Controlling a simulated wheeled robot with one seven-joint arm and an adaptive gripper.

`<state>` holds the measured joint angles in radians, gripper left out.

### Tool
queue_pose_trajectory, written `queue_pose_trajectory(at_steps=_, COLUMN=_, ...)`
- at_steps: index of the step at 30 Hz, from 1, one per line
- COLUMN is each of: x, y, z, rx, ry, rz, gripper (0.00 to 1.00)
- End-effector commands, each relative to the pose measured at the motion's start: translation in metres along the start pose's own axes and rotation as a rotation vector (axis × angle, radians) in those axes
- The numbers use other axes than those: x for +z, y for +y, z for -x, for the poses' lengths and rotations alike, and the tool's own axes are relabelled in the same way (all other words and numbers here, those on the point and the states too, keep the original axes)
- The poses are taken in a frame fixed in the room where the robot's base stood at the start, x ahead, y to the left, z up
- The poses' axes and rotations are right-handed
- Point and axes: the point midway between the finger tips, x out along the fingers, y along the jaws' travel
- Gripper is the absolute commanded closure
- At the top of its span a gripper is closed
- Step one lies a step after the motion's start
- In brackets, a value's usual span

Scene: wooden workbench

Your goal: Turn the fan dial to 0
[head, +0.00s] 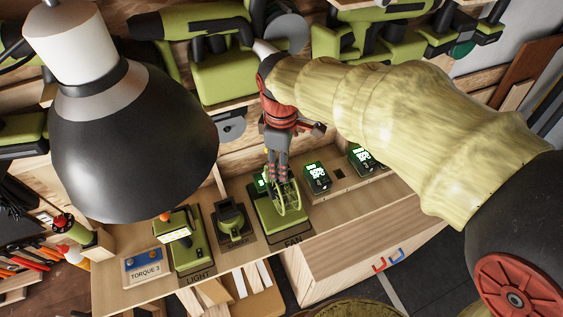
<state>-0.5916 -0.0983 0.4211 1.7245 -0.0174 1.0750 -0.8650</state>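The green fan unit (270,222) sits on the bench shelf above a label reading FAN (292,243). Its round cage (291,196) faces forward. My gripper (279,178) comes down from above, with its fingers directly over or against the fan's upper part. It overlaps the fan in this view, so I cannot tell whether it touches. The gap between the fingers is too small to make out. The fan dial cannot be made out, and its setting cannot be read.
A large black lamp (130,140) hangs at the left. To the fan's left stand a charger-like unit (232,222), a green light unit (190,252) and a TORQUE 3 box (148,268). Lit displays (317,177) stand to its right. Green power tools (225,75) crowd the shelves above.

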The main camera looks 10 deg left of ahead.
Motion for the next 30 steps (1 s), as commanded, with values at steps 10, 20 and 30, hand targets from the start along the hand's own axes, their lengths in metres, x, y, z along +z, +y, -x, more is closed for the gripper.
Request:
queue_pose_trajectory(at_steps=10, x=-0.001, y=0.001, z=0.016, rx=0.002, ry=0.002, rz=0.0, gripper=0.64)
queue_pose_trajectory(at_steps=20, x=-0.001, y=0.001, z=0.081, rx=0.002, ry=0.002, rz=0.0, gripper=0.64)
queue_pose_trajectory(at_steps=30, x=0.0, y=0.0, z=0.118, rx=0.0, ry=0.0, rz=0.0, gripper=0.64)
